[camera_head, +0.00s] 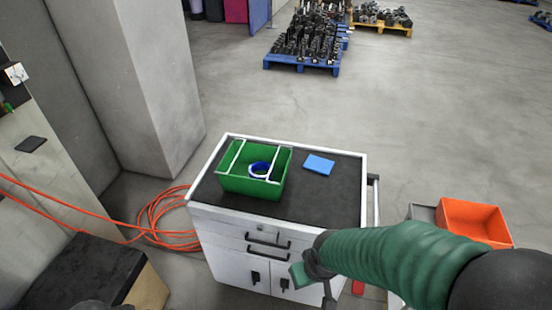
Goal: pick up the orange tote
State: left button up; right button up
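The orange tote (472,219) is at the lower right, to the right of the white cabinet. It looks open-topped and empty, and my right arm's green sleeve hides its lower front part. My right gripper (309,276) is in front of the cabinet's drawers, well to the left of the tote. Its fingers are small and partly hidden by the wrist, so I cannot tell whether they are open or shut. My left gripper is not in view.
A white cabinet (205,188) with a dark top bears a green bin (245,182) with a blue ring inside, and a blue flat piece (319,164). Orange cables (165,215) lie by a concrete pillar (150,90). A loaded blue pallet (300,66) stands behind; open floor lies between.

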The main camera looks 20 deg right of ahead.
aim_at(485, 223)
jog(key=z, duration=2.25)
jog(key=i, duration=1.55)
